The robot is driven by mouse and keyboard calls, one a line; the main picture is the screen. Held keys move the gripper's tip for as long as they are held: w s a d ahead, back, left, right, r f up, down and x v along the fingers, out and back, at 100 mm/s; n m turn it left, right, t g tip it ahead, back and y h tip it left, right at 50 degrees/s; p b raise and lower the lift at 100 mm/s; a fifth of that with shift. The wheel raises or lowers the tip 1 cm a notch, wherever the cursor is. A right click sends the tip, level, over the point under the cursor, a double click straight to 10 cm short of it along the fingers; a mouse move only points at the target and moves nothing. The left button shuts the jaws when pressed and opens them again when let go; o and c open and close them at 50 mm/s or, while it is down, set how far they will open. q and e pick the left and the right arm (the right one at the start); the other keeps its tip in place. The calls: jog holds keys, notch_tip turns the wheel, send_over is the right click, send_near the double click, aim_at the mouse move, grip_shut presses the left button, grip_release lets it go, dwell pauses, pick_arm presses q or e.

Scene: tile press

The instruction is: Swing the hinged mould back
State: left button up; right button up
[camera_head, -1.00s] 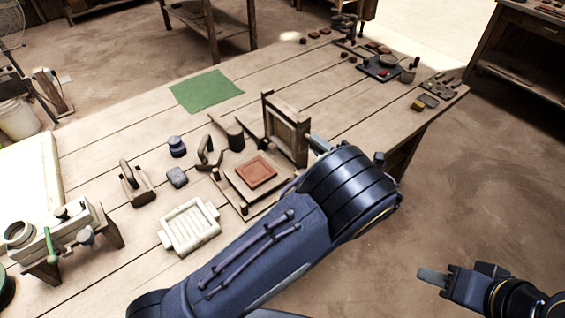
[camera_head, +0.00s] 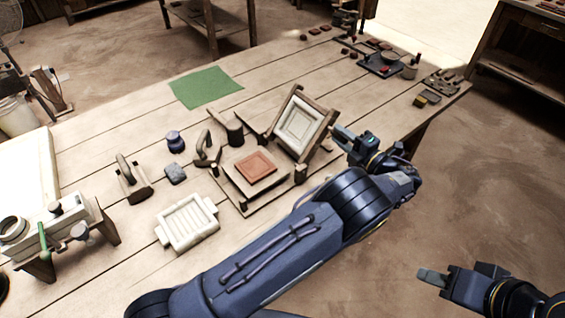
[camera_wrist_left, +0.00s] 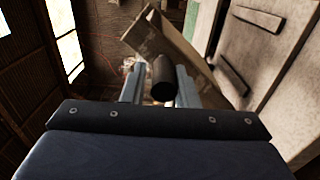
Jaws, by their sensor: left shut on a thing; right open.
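The hinged mould (camera_head: 298,124) is a wooden frame with a pale inner panel, tilted back past upright on the right side of the press base (camera_head: 240,187). A reddish-brown clay tile (camera_head: 256,167) lies on the base. My left gripper (camera_head: 342,136) is at the mould's right edge. In the left wrist view its fingers (camera_wrist_left: 160,86) are shut on a dark round handle (camera_wrist_left: 163,78), with the wooden frame (camera_wrist_left: 172,45) behind it. My right gripper (camera_head: 436,277) is off the table at the lower right, empty; its finger gap is hard to see.
A white mould tray (camera_head: 187,224), a grey block (camera_head: 175,173), a dark blue jar (camera_head: 175,142) and a handled wooden tool (camera_head: 131,181) stand left of the press. A green cloth (camera_head: 206,88) lies behind. Small tools crowd the table's far right end.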

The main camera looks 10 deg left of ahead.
pick_arm(q)
jog(key=shift+w+d+f+b, duration=0.8)
jog(key=shift+w+f+b, duration=0.2)
jog(key=shift+f, duration=0.15)
jog(key=shift+c, duration=0.7)
jog(key=f+b, duration=0.1)
jog(key=w+f+b, duration=0.1)
jog(key=f+b, duration=0.1)
jog(key=d+f+b, duration=0.1)
jog(key=f, duration=0.1)
jog(key=shift+w+d, duration=0.1)
jog(key=shift+w, duration=0.05)
notch_tip(320, 180, down, 5)
jog(key=b, duration=0.3)
jog(key=shift+f+b, duration=0.2)
jog(key=shift+b, duration=0.2)
jog(key=o, duration=0.6)
jog(key=shift+o, duration=0.2)
jog(key=b+v, duration=0.1)
jog(key=v, duration=0.7)
jog(key=shift+b, duration=0.35)
